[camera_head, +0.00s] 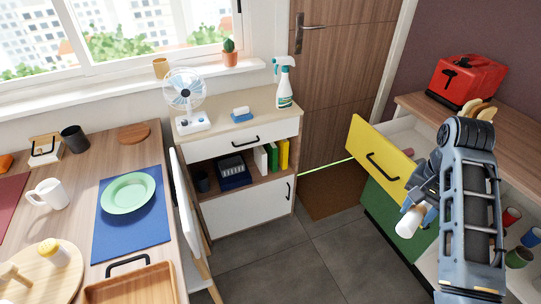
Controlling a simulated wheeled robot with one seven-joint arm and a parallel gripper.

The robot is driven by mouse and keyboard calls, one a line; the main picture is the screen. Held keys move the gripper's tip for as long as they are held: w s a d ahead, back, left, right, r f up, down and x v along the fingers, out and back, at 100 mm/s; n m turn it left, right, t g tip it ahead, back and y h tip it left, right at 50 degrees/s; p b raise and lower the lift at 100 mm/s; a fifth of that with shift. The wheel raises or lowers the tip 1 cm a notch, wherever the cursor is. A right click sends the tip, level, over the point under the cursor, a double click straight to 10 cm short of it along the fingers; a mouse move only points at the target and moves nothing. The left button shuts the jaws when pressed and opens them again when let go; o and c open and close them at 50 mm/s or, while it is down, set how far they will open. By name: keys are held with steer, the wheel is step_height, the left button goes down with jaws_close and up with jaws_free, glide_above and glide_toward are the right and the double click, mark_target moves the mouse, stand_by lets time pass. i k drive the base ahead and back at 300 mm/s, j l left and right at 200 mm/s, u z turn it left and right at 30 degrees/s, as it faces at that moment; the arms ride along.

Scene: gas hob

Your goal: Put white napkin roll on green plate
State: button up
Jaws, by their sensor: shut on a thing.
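The white napkin roll (409,223) is held in my gripper (420,207) on the right side of the head view. The roll hangs tilted in the air in front of the green cabinet, below the open yellow drawer. My gripper is shut on it, and its fingers hide the roll's upper end. The green plate (129,193) lies flat and empty on a blue mat (131,238) on the wooden table at left, far from my gripper.
A white mug (49,194) stands left of the plate. A wooden tray (132,289) is in front of it. A white chair back (184,205) rises at the table's right edge. The yellow drawer (381,153) sticks out near my arm. Open floor lies between.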

mark_target(137, 190)
steer(key=u, duration=1.75)
steer(key=i+l+u, duration=0.2)
steer(key=l, duration=0.5)
steer(key=l+u, duration=0.2)
steer(key=l, duration=0.55)
steer(key=i+l+u, duration=0.15)
steer(key=l, duration=0.6)
